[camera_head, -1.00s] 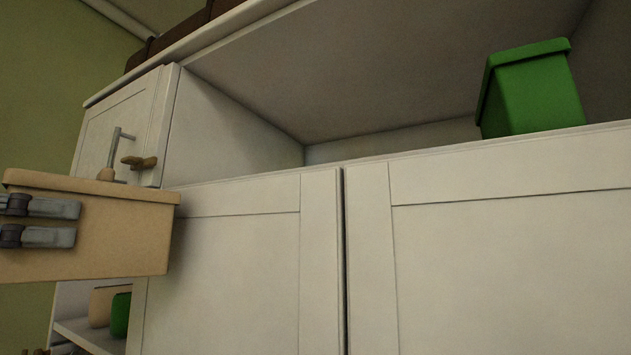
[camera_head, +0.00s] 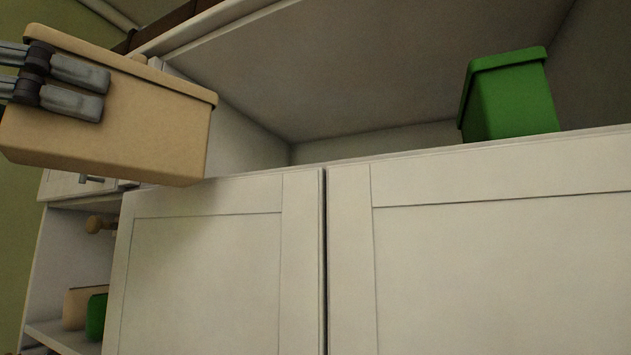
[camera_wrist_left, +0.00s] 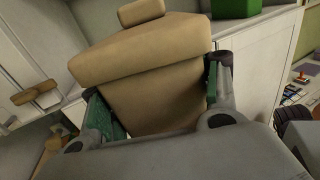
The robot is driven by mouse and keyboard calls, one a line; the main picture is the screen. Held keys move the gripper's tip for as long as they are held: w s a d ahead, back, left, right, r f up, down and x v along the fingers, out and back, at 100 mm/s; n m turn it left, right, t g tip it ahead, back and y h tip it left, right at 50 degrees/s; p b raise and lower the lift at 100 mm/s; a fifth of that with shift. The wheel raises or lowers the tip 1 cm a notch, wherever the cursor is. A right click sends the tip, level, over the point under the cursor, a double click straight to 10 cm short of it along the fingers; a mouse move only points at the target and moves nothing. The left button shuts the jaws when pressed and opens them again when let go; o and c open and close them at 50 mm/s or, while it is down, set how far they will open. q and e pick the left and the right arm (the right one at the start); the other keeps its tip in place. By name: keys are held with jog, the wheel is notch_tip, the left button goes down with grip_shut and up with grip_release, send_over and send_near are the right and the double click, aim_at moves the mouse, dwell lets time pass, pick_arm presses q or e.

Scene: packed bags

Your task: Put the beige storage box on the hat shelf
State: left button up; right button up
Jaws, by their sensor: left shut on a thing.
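The beige storage box (camera_head: 150,118) has a lid and is held up at the upper left of the head view, in front of the white cabinet. My left gripper (camera_head: 95,88) is shut on its left part. In the left wrist view the box (camera_wrist_left: 150,90) fills the middle, with the gripper's fingers (camera_wrist_left: 160,100) on both sides of it. The hat shelf (camera_head: 400,150) is the open space above the cabinet doors. The box is level with the shelf's left end and slightly tilted. My right gripper is not in view.
A green lidded box (camera_head: 508,95) stands on the right part of the shelf. The shelf left of it looks empty. White doors (camera_head: 230,260) close the cabinet below. At the lower left, an open compartment (camera_head: 70,230) holds a beige and a green thing.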

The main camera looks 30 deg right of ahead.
pick_arm(q)
jog(key=s+d+r+m+g, duration=0.1)
jog(key=s+d+r, duration=0.6)
jog(key=d+r, duration=0.15)
jog(key=s+d+r, duration=0.6)
jog(key=d+r, duration=0.1)
jog(key=d, duration=0.3)
jog(key=w+f+n+t+y, duration=0.1)
jog(key=w+n+t, duration=0.1)
jog(key=w, duration=1.2)
jog(key=w+d+f+n+t+y, duration=0.1)
jog(key=w+n+t+y, duration=0.1)
jog(key=w, duration=1.2)
jog(key=n+t, duration=0.1)
jog(key=t, duration=0.1)
jog(key=shift+d+f+t+p, duration=0.2)
jog(key=shift+d+t+p, duration=0.1)
jog(key=shift+t, duration=0.1)
jog(key=shift+f+b, duration=0.6)
jog(key=shift+f, duration=2.3)
